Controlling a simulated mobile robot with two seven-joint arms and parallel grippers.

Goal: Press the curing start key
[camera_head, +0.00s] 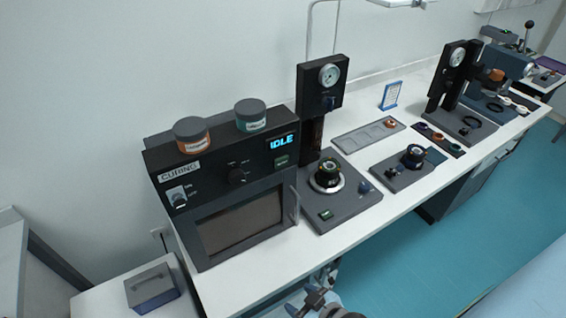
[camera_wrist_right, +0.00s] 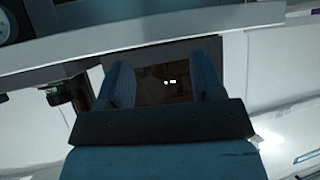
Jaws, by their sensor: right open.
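The dark curing oven (camera_head: 240,180) stands at the left end of the long bench. Its label reads CURING and its lit display (camera_head: 282,141) reads IDLE. A small green key (camera_head: 281,160) sits below the display; I take it for the start key, but its lettering is too small to read. A round knob (camera_head: 237,176) and a switch (camera_head: 178,197) are on the same panel. My right gripper (camera_head: 318,300) is low at the front bench edge, apart from the oven. In the right wrist view its blue fingers (camera_wrist_right: 163,75) are spread and empty. My left gripper is out of view.
Two lidded jars (camera_head: 191,135) (camera_head: 250,115) stand on the oven top. A press with a gauge (camera_head: 330,75) stands right of the oven, its base beside the oven handle. Trays and a second press (camera_head: 455,85) fill the bench further right. The teal floor in front is open.

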